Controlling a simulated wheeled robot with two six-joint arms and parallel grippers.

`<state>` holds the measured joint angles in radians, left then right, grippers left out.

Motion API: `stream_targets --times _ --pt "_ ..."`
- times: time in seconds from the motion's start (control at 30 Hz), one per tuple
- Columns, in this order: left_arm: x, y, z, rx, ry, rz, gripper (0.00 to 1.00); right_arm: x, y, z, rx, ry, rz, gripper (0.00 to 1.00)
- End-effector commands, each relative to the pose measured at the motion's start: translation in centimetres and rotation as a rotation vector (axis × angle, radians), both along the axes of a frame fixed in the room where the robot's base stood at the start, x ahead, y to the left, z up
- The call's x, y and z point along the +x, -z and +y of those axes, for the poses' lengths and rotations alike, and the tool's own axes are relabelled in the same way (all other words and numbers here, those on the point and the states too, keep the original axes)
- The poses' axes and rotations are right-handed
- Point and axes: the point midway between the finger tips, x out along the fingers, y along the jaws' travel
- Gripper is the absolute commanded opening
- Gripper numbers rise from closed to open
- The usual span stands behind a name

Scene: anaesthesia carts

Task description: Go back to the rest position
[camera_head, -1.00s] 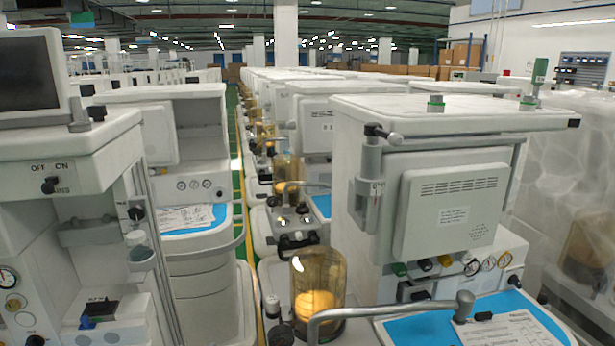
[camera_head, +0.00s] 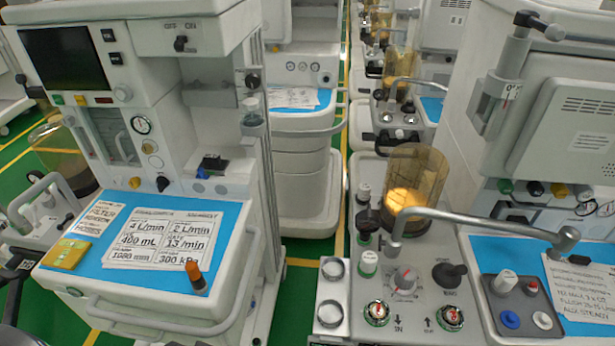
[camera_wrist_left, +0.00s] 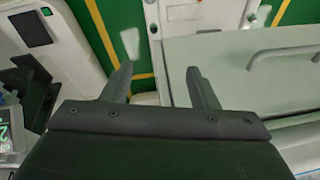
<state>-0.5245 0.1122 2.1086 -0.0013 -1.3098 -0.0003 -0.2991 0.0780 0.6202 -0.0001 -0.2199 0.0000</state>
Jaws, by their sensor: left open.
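My left gripper (camera_wrist_left: 158,72) shows in the left wrist view with its two dark fingers spread apart. Nothing is between the fingertips. Below them in that view are a green floor with yellow lines and pale cart surfaces. Neither gripper can be made out in the head view, and my right gripper is in no frame.
A left cart with a blue worktop (camera_head: 95,262) carries printed cards, a yellow block (camera_head: 66,254) and an orange-capped item (camera_head: 194,278). A right cart has an amber canister (camera_head: 415,180), a curved grey arm (camera_head: 480,220) and knobs. Green floor (camera_head: 300,300) shows between the carts.

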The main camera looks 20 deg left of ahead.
Motion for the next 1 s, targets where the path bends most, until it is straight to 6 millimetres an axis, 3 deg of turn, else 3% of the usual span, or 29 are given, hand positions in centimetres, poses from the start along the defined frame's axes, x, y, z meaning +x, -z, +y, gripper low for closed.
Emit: stream_targets --times 0.3,0.6,0.8,1.0 --pt "-1.2 11.5 0.5 -0.017 -0.003 0.053 0.54 0.0 0.0 0.0 0.0 0.0 0.0 0.0" --pt "-5.7 21.2 0.4 -0.033 -0.004 0.103 0.54 0.0 0.0 0.0 0.0 0.0 0.001 0.0" --pt "-10.2 26.2 0.0 -0.044 -0.003 0.137 0.54 -0.1 0.0 -0.1 -0.001 0.0 0.001 0.0" --pt "-14.7 29.2 -0.5 -0.051 -0.002 0.163 0.54 -0.1 0.0 -0.1 -0.001 0.0 0.001 0.0"
